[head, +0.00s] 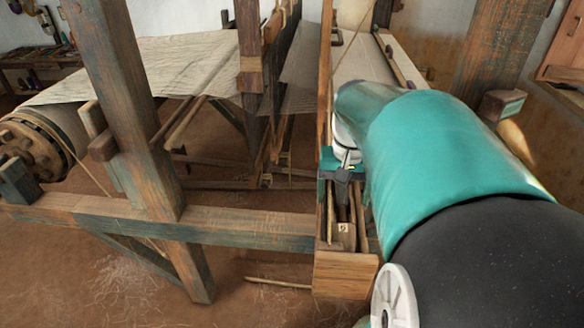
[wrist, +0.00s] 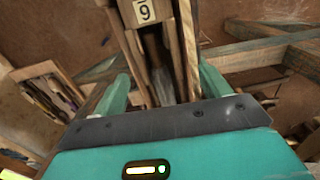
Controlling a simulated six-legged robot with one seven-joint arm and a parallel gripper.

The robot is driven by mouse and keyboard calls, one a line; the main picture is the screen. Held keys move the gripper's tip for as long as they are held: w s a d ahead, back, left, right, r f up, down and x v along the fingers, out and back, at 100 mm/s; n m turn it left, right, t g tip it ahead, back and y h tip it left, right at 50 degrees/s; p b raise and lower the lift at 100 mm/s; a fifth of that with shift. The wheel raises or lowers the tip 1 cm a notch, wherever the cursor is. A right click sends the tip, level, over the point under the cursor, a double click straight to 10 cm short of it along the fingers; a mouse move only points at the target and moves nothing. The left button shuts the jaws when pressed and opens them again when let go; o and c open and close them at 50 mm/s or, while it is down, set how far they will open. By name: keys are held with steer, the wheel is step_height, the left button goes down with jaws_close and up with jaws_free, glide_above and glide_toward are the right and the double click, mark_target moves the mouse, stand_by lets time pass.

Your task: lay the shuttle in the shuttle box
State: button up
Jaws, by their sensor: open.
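The shuttle box (head: 346,272) is the narrow wooden trough at the near end of the loom's beam, with a block labelled 9 in it. The label block (wrist: 145,14) shows at the top of the wrist view. My gripper (head: 343,183) is over the trough, pointing down, partly hidden by my own arm. In the wrist view my gripper (wrist: 164,76) is open, its two teal fingers apart on either side of the trough. Nothing is clearly held between them. I cannot make out the shuttle; the trough's inside is dark and partly covered.
A thick loom post (head: 125,110) and a low crossbeam (head: 230,229) stand to the left. Woven cloth (head: 185,62) stretches behind. A wooden tray (wrist: 42,68) of several thin items shows at left in the wrist view. The earthen floor at front left is mostly clear.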

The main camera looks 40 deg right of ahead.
step_height(320, 180, up, 6)
stand_by(0.7)
steer(key=shift+a, duration=0.1)
stand_by(0.3)
